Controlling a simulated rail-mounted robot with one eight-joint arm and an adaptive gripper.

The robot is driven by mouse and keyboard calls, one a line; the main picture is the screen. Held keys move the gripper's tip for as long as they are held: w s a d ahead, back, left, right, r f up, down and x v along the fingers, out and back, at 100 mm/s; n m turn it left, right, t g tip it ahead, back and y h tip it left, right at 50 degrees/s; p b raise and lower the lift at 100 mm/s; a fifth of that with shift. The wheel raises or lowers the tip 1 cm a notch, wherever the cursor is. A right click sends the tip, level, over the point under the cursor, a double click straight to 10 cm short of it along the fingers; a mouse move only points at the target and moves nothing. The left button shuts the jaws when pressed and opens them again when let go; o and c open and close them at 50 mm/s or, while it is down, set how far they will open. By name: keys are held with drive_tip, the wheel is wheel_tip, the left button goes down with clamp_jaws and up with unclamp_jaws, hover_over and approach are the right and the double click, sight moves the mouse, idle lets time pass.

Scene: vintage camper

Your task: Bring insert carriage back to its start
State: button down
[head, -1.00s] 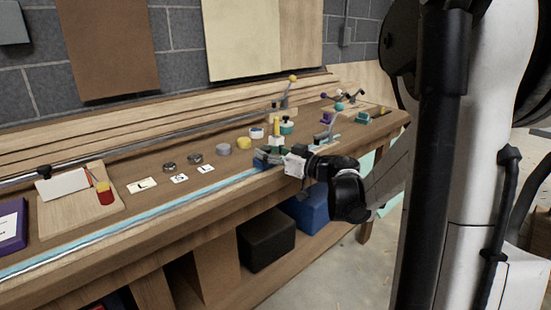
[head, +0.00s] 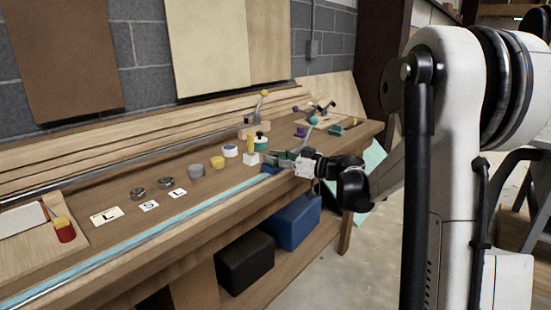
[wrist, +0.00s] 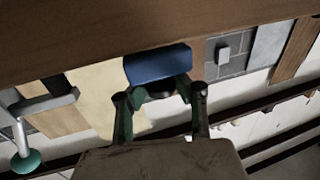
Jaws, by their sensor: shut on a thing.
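The insert carriage (head: 271,169) is a small blue block on the light-blue rail (head: 150,231) along the bench's front edge, near the right end. My gripper (head: 286,161) is at the carriage from the right and front, partly covering it. In the wrist view, a blue block (wrist: 158,62) lies just beyond my gripper (wrist: 160,98), with a dark rounded part between the two green fingers. The fingers are shut on that part; the exact contact is hard to see.
Letter cards (head: 106,217) lie farther left. Black (head: 245,262) and blue (head: 291,226) bins sit under the bench.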

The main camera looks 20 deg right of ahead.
drive_tip(key=shift+w+d, duration=0.1)
drive_tip(key=shift+d, duration=0.1)
drive_tip(key=c, duration=1.4)
unclamp_jaws()
drive_tip(key=shift+d, duration=0.1)
drive_tip(key=v, duration=1.2)
drive_tip(key=shift+r, duration=0.1)
